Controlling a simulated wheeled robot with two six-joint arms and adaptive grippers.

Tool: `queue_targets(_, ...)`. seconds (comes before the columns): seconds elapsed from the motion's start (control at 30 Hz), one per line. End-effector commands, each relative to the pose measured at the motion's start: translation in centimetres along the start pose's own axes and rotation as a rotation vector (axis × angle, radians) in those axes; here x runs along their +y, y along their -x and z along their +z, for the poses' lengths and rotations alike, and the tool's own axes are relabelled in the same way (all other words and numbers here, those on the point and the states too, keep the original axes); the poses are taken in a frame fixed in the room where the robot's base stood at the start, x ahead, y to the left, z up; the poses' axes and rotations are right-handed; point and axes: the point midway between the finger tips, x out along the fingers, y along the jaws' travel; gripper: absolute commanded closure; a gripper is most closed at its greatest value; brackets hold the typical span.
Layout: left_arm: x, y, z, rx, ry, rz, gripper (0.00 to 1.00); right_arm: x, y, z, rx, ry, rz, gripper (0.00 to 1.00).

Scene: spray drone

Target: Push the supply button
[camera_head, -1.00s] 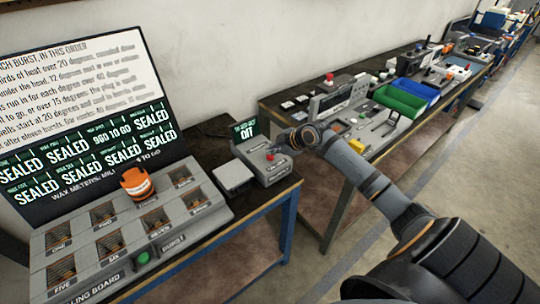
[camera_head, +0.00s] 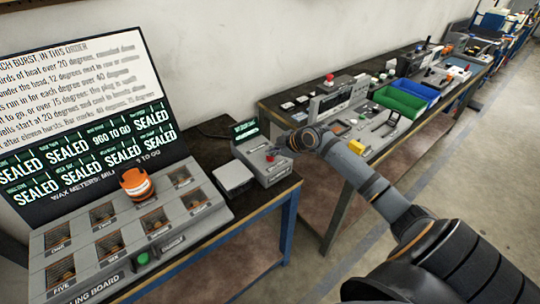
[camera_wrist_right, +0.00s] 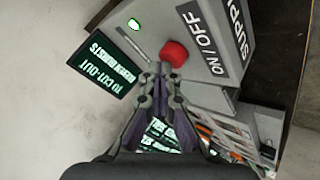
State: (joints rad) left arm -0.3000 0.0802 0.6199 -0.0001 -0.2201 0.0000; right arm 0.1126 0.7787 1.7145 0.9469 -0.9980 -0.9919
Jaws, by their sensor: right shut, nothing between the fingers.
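The supply unit (camera_head: 262,168) is a grey box at the right end of the near bench, with a small screen (camera_head: 245,130) and a red button (camera_head: 270,157). In the right wrist view the red button (camera_wrist_right: 174,54) sits beside the "ON/OFF" label, and a green lamp (camera_wrist_right: 134,24) is lit. The screen (camera_wrist_right: 103,64) there reads "seven bursts to cut-out". My right gripper (camera_head: 281,147) is shut and empty at the button. Its closed fingertips (camera_wrist_right: 161,72) are right by the button; I cannot tell whether they touch. My left gripper is not in view.
A sealing board (camera_head: 130,235) with several wells, an orange-and-white device (camera_head: 137,184) and a green button (camera_head: 142,258) stands to the left. A white pad (camera_head: 233,177) lies between it and the supply unit. A second bench with green (camera_head: 398,101) and blue bins stands behind.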

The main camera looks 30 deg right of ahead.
Motion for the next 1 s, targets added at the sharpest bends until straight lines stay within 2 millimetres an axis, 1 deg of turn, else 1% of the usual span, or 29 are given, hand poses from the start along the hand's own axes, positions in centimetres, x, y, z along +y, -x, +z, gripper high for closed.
queue_targets(0.03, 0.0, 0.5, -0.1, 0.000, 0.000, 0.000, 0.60, 0.3, 0.4, -0.2, -0.001, 0.000, -0.001, 1.00)
queue_targets(0.2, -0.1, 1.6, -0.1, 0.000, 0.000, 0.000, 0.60, 0.9, 1.2, -0.8, -0.001, 0.000, -0.001, 1.00)
queue_targets(0.57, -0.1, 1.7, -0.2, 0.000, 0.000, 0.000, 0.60, 1.0, 1.3, -0.9, 0.000, 0.000, 0.000, 1.00)
queue_targets(0.67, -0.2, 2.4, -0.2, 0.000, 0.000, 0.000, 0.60, 1.4, 1.9, -1.4, 0.000, 0.001, 0.000, 1.00)
queue_targets(1.0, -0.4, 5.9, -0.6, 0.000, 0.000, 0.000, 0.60, 3.5, 4.8, -3.4, 0.000, 0.000, 0.000, 1.00)
